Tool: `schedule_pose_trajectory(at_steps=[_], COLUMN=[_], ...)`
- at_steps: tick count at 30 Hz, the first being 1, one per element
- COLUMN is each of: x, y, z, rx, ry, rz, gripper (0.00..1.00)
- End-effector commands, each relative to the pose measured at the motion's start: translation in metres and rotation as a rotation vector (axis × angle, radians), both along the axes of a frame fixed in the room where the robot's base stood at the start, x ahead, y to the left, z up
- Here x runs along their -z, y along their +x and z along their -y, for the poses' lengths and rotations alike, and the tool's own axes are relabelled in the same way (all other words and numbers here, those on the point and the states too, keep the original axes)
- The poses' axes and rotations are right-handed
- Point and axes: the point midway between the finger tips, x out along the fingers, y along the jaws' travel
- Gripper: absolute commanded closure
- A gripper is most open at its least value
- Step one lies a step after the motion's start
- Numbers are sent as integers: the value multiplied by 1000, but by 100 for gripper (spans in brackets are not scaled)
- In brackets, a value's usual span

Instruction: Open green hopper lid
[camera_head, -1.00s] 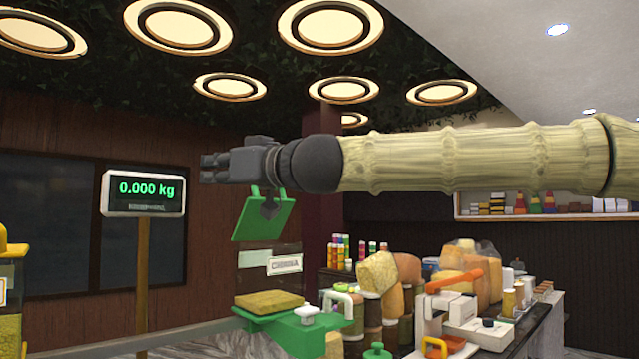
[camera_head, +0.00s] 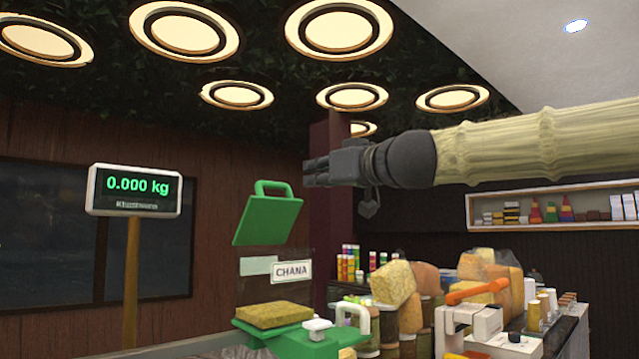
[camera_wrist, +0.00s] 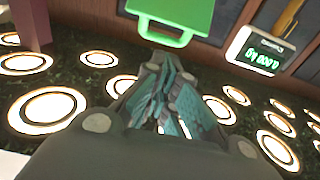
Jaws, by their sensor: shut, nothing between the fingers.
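The green hopper lid (camera_head: 267,221) stands tilted up and open above the clear hopper body (camera_head: 275,269) with its CHANA label. Its green loop handle (camera_head: 272,188) is on the top edge. My gripper (camera_head: 308,172) is to the right of the lid and a little higher, apart from it, pointing left. The fingers are shut and hold nothing. In the wrist view, the lid (camera_wrist: 178,12) and handle show at the top, beyond my gripper (camera_wrist: 172,78).
A scale display (camera_head: 135,190) reading 0.000 kg stands on a post at the left. Below the hopper is a green base (camera_head: 310,345) with a yellowish block (camera_head: 273,314). Jars and blocks crowd the counter at the right. The space around my gripper is clear.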

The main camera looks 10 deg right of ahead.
Motion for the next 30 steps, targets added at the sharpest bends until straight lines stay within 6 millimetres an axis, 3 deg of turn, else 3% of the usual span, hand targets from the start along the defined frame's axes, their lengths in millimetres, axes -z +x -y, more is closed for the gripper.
schedule_pose_trajectory(at_steps=[30], x=[-6], y=[81], z=[-62], rx=[-3], ry=[1], rz=[-1], gripper=[100])
